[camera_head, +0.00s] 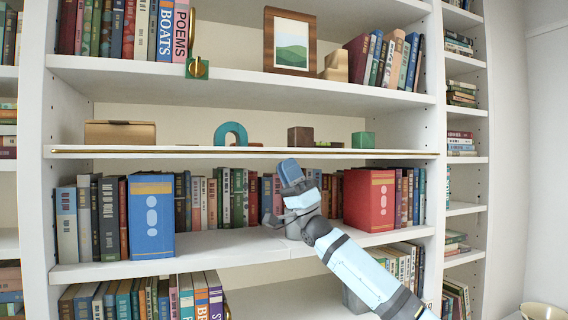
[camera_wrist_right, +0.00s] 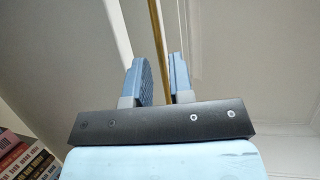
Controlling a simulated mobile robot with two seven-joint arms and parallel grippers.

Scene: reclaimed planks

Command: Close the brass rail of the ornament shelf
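The ornament shelf (camera_head: 75,149) is the white middle board. Its thin brass rail (camera_head: 160,152) runs along the front edge, roughly level with the board. My right gripper (camera_head: 288,164) reaches up from below, its tips just under the rail in the head view. In the right wrist view the brass rail (camera_wrist_right: 157,40) passes between the two blue fingers (camera_wrist_right: 160,78), with a gap visible, so the gripper looks open around it. Whether a finger touches the rail I cannot tell. My left gripper is not in view.
On the ornament shelf stand a tan box (camera_head: 120,133), a teal arch (camera_head: 231,133), a brown block (camera_head: 300,137) and a green block (camera_head: 363,140).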

